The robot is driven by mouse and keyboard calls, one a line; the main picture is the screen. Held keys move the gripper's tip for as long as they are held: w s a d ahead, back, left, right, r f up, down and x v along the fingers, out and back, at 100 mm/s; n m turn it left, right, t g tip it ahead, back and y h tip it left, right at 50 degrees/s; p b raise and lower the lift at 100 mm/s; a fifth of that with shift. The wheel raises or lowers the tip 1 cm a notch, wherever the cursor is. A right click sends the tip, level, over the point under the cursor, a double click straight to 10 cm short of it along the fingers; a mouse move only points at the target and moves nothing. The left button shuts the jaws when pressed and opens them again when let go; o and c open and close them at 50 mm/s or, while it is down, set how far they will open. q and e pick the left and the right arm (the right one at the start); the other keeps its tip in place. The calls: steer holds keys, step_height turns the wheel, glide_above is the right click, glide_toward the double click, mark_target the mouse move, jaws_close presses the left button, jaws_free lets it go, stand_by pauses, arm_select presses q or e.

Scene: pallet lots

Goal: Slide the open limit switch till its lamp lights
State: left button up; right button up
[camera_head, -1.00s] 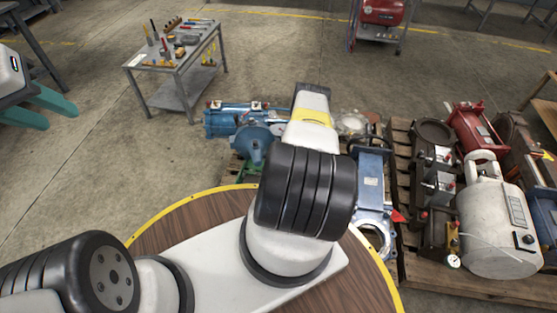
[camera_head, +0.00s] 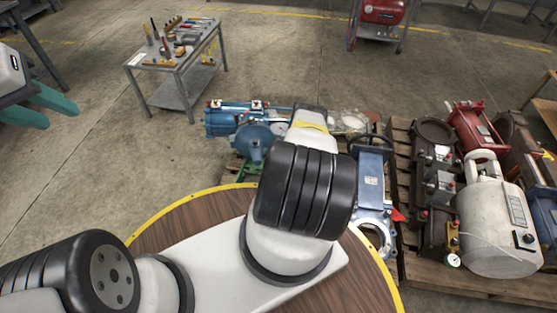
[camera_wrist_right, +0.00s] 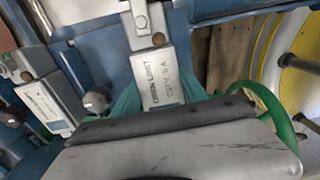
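A second labelled pale box (camera_wrist_right: 45,105) is at the left. I cannot read which is the open limit switch, and no lamp looks lit. A scuffed grey block with a dark padded edge (camera_wrist_right: 170,150), apparently part of my right gripper, fills the bottom, close to the boxes; its fingers cannot be told apart.
A green curved bar (camera_wrist_right: 268,105) stands at the right of the wrist view. In the head view, a blue valve (camera_head: 372,175) is right of my arm, beside a pallet (camera_head: 470,287) holding a white tank (camera_head: 495,228). A tool cart (camera_head: 180,85) stands back left, with open floor around it.

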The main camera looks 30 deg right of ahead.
jaws_close()
steer(key=shift+w+d, duration=0.15)
steer(key=shift+w, duration=0.05)
steer(key=shift+w+d+f, duration=0.1)
steer(key=shift+w, duration=0.1)
steer(key=o, duration=1.3)
jaws_free()
steer(key=shift+w+d+r, duration=0.1)
steer(key=shift+w+r, duration=0.05)
steer(key=shift+r, duration=1.85)
steer(key=shift+w+r, duration=0.1)
steer(key=shift+r, duration=1.85)
